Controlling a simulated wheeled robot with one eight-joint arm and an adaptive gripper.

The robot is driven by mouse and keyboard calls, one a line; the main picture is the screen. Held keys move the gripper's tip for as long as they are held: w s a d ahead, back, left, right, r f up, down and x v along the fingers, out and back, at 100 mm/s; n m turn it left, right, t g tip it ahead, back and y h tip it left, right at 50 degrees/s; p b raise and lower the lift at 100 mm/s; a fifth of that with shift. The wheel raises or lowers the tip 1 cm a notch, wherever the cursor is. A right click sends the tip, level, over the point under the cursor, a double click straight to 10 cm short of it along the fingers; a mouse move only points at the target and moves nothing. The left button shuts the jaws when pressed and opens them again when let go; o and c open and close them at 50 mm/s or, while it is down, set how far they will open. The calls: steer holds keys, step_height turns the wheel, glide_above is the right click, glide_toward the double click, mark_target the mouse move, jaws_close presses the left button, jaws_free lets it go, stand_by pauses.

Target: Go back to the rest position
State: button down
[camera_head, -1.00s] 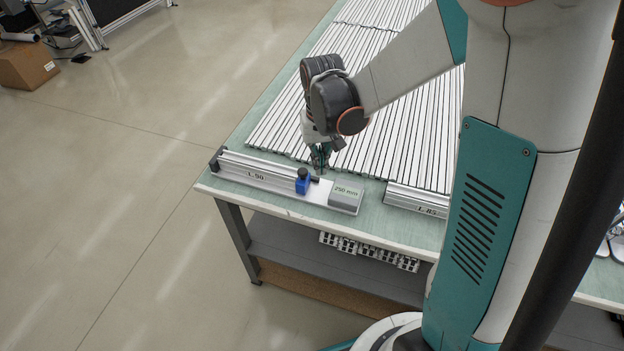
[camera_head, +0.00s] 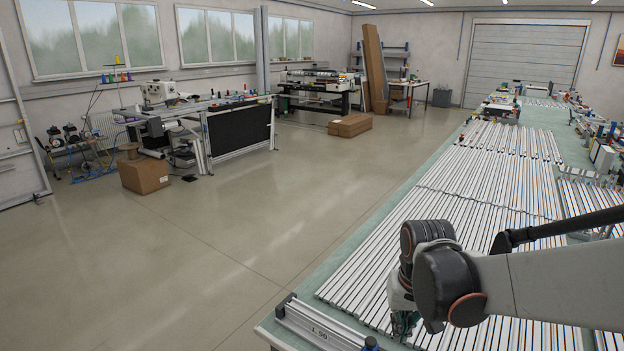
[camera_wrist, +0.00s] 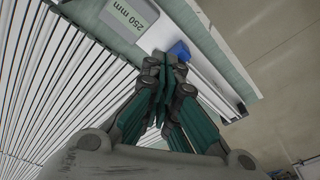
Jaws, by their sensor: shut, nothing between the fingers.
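My gripper (camera_head: 405,327) is at the lower right of the head view, low over the near end of the table, with my wrist and forearm above it. In the wrist view my gripper (camera_wrist: 163,75) has its dark and teal fingers together with nothing between them. Beyond the fingertips is a blue block (camera_wrist: 179,50) on a silver length-stop rail (camera_wrist: 212,65). A grey block marked 250 mm (camera_wrist: 128,18) shows in the wrist view.
Long silver profiles (camera_head: 480,165) cover much of the green table (camera_head: 345,262). The stop rail marked L-90 (camera_head: 315,328) lies at its near edge. Open floor (camera_head: 250,220) is to the left. Cardboard boxes (camera_head: 145,173) and a sewing workstation (camera_head: 240,128) stand farther off.

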steer(key=s+d+r+n+t+b, duration=0.1)
steer(key=s+r+t, duration=0.4)
steer(key=s, duration=0.8)
step_height(320, 180, up, 2)
steer(key=shift+r+t+b, duration=0.2)
steer(key=shift+t+b, duration=0.1)
steer(key=shift+b, duration=0.15)
